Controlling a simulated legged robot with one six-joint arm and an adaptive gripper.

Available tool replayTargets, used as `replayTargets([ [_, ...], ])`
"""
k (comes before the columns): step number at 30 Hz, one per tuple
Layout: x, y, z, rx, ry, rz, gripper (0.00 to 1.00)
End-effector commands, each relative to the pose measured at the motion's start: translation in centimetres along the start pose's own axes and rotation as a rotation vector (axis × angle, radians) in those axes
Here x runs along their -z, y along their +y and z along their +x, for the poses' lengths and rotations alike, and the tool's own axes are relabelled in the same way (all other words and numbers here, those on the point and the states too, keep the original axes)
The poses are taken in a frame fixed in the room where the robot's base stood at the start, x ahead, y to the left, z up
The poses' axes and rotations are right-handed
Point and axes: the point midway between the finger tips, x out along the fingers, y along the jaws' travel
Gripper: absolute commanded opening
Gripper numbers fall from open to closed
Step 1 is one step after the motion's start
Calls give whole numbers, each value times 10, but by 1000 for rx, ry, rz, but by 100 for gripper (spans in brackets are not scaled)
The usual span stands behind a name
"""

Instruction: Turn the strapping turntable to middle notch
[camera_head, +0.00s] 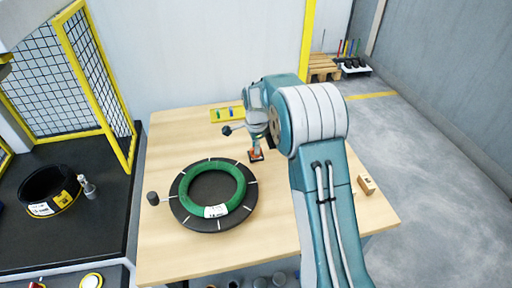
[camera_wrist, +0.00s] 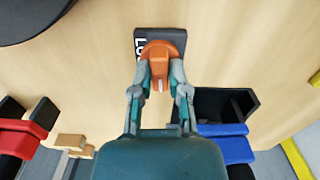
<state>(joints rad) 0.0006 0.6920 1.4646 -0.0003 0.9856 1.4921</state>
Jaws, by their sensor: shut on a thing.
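The strapping turntable (camera_head: 179,209) is a flat black disc with white marks around its rim, lying on the wooden table. A green coil (camera_head: 236,172) with a white label lies flat on it. A black knob (camera_head: 152,198) stands at its left edge. My gripper (camera_head: 256,154) is behind and right of the disc, apart from it. In the wrist view my gripper (camera_wrist: 160,75) is shut on an orange lever (camera_wrist: 162,50) on a dark plate (camera_wrist: 146,38) with partly hidden white letters. The turntable's edge (camera_wrist: 30,18) shows at top left. I cannot tell which notch it is at.
A black coil (camera_head: 48,190) sits on the dark bench at left, beside a yellow-framed mesh fence (camera_head: 95,75).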

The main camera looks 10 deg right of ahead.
Motion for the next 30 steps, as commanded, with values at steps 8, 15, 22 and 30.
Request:
replayTargets([
  [8,-2,-1,2,1,-2,16,0],
  [15,-2,-1,2,2,-2,15,0],
  [22,-12,-13,1,6,-3,-55,0],
  [30,-14,-14,-1,11,-2,-51,0],
])
